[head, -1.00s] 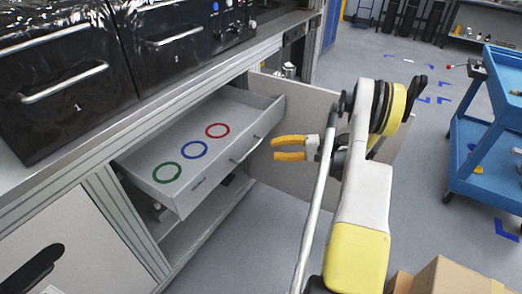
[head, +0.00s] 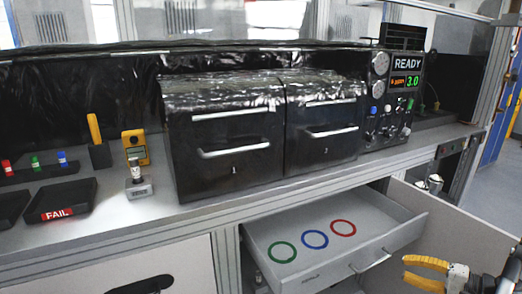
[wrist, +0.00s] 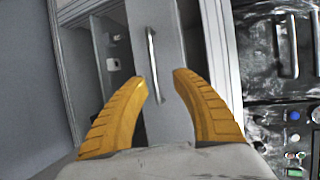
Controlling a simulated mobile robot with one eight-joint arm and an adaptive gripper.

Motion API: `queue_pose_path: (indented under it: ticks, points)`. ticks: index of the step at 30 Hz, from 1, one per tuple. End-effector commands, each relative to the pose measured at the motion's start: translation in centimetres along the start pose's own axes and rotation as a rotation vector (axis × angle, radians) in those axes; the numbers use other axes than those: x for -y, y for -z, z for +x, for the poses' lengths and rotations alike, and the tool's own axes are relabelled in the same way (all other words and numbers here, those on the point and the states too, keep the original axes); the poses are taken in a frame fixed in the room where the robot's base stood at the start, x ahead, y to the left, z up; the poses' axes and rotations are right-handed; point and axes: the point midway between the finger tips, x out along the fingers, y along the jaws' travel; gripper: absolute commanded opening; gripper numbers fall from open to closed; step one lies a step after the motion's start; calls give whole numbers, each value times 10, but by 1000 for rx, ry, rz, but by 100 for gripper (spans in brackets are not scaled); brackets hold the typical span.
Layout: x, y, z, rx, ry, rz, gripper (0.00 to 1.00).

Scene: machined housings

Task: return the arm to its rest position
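My gripper (head: 430,272) is at the lower right of the head view, with yellow-orange fingers. In the wrist view my gripper (wrist: 160,88) has its two fingers apart with nothing between them. The drawer front with its bar handle (wrist: 152,65) shows beyond the fingertips, apart from them. Most of my arm is out of the head view.
The drawer (head: 270,262) stands open below the bench, with green, blue and red rings inside and no parts on them. A cabinet door (head: 465,235) stands open at right. Two black units (head: 225,140), a control panel (head: 392,95) and a FAIL tray (head: 60,200) are on the bench.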

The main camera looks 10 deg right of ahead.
Motion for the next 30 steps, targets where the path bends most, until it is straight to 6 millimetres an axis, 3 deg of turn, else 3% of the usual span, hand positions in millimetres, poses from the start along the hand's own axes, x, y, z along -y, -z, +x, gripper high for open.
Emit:
queue_pose_path:
  ticks: [3, 8, 15, 19, 24, 30]
  points:
    - [45, -18, 36, 21, -111, -17, 32]
    - [100, -63, 83, 35, -301, -80, 32]
    - [153, -161, 119, 46, -561, -258, 32]
    - [167, -218, 120, 45, -682, -392, 32]
    - [172, -287, 106, 40, -812, -604, 32]
    - [163, -347, 79, 26, -910, -881, 32]
